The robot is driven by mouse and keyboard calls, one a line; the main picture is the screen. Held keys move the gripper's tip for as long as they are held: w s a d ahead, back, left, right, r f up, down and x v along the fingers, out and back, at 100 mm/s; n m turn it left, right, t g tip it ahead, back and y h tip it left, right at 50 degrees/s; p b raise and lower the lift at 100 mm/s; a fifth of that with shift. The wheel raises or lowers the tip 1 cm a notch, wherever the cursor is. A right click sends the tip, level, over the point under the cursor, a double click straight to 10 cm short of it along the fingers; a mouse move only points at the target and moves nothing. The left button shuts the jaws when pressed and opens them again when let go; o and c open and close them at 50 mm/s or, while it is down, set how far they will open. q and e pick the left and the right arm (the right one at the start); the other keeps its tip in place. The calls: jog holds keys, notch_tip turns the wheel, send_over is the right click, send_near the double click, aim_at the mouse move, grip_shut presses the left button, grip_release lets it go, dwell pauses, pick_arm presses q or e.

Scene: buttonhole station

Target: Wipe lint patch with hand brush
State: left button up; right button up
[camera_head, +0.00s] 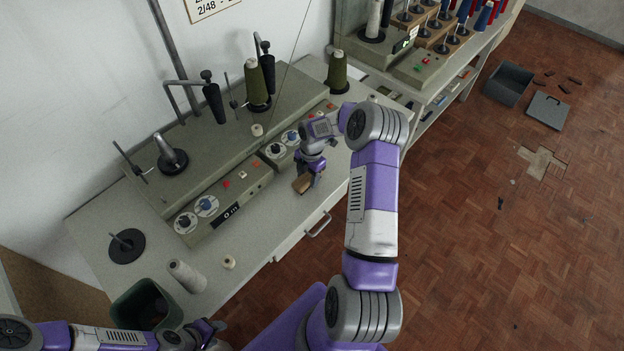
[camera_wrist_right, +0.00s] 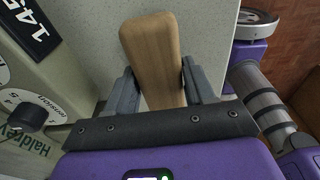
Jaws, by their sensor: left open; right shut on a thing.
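The hand brush (camera_wrist_right: 152,50) shows in the right wrist view as a wooden block between the two fingers of my right gripper (camera_wrist_right: 160,95), which is shut on it. In the head view the brush (camera_head: 302,184) is a small tan block under my right gripper (camera_head: 311,176), over the front part of the grey table top (camera_head: 240,228). I cannot tell whether the brush touches the table. No lint patch can be made out; the arm and brush may hide it. My left gripper (camera_head: 212,330) is open and empty at the bottom of the head view, near the green bin.
A grey machine housing (camera_head: 240,195) with dials stands behind the brush, close on its left. The green bin (camera_head: 130,312) stands at the front left. A drawer handle (camera_head: 319,225) sticks out in front.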

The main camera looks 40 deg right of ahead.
jog(key=shift+w+a+f+b, duration=0.15)
jog(key=shift+w+b, duration=0.25)
jog(key=shift+w, duration=0.75)
jog(key=shift+w+a+b, duration=0.1)
jog(key=shift+w+b, duration=0.3)
jog(key=shift+w, duration=1.35)
jog(key=shift+r, duration=0.3)
jog(key=shift+r+p, duration=1.55)
jog(key=shift+r, duration=1.35)
notch_tip(320, 180, up, 3)
jog(key=shift+p, duration=0.9)
